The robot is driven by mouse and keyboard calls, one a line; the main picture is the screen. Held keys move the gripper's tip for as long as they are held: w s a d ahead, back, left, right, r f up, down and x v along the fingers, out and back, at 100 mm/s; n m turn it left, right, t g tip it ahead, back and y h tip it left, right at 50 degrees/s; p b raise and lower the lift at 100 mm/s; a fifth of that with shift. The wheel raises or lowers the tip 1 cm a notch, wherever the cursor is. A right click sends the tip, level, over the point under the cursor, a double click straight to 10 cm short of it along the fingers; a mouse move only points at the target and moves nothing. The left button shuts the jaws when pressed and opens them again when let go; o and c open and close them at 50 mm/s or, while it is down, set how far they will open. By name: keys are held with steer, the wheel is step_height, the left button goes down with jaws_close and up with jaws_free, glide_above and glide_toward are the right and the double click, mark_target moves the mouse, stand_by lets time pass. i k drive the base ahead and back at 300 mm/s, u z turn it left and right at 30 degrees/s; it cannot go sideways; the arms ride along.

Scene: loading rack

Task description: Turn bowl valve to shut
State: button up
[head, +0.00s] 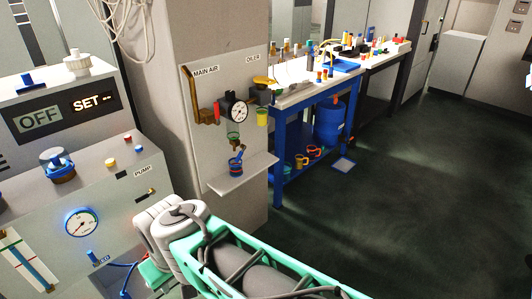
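A grey wall panel (253,80) marked MAIN AIR and OILER carries air fittings. A round gauge (238,112) sits at its middle, with a small red part just left of it. A greenish bowl (233,139) hangs below the gauge. A small brass-coloured fitting (237,149) shows under this bowl; it may be the bowl valve, but its handle position is too small to tell. A blue cup (236,167) stands below it on a pale shelf. A yellow-green bowl (262,118) hangs under the oiler side. My grey and teal arm crosses the bottom; no gripper fingers show.
A grey pump console (115,190) with a gauge, knobs and an OFF/SET display stands at left. The pale shelf (250,172) juts out below the fittings. A blue bench (279,150) with bottles and cups stands behind. The dark floor (430,170) at right is clear.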

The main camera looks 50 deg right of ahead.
mark_target(240, 156)
steer(key=z, duration=0.1)
steer(key=i, duration=1.25)
steer(key=u, duration=0.3)
